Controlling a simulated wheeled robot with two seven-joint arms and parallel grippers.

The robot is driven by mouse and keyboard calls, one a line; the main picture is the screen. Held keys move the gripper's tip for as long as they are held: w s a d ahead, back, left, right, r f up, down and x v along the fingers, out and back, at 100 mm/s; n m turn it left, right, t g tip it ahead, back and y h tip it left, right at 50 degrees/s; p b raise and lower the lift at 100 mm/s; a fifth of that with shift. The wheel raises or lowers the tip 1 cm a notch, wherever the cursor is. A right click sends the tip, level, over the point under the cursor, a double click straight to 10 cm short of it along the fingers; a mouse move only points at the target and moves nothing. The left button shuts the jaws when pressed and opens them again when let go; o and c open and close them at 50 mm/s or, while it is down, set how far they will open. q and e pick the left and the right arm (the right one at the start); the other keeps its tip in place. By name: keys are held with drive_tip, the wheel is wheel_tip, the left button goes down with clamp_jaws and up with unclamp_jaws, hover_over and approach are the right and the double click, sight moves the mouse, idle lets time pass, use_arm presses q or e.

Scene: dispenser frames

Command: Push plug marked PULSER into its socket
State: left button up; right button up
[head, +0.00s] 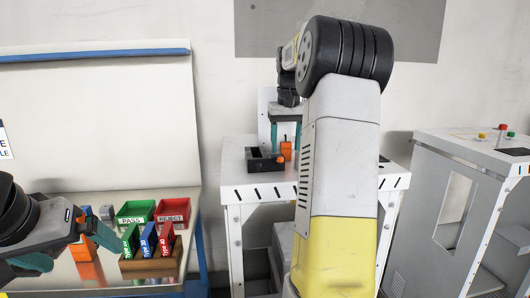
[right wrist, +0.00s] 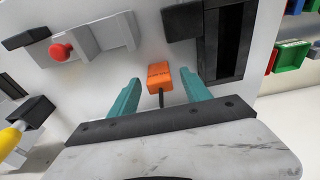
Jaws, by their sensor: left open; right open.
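An orange plug (head: 286,150) stands at the right end of a dark open box on the white bench. In the right wrist view the orange plug (right wrist: 160,75), with a dark cable or stem, lies between my right gripper's teal fingertips. No PULSER marking is readable, and I cannot make out the socket. My right gripper (head: 285,138) is open above the plug; its fingers (right wrist: 160,90) straddle the plug with gaps on both sides.
The dark open box (head: 264,166) sits beside the plug. A grey fixture with a red knob (right wrist: 62,50) is nearby. The left table has a green PASS bin (head: 136,212), a red REJECT bin (head: 174,212) and a rack of coloured cards (head: 150,266). A white cabinet (head: 470,150) stands right.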

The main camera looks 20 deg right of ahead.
drive_tip(key=shift+f, duration=0.2)
clamp_jaws()
drive_tip(key=shift+r, duration=0.1)
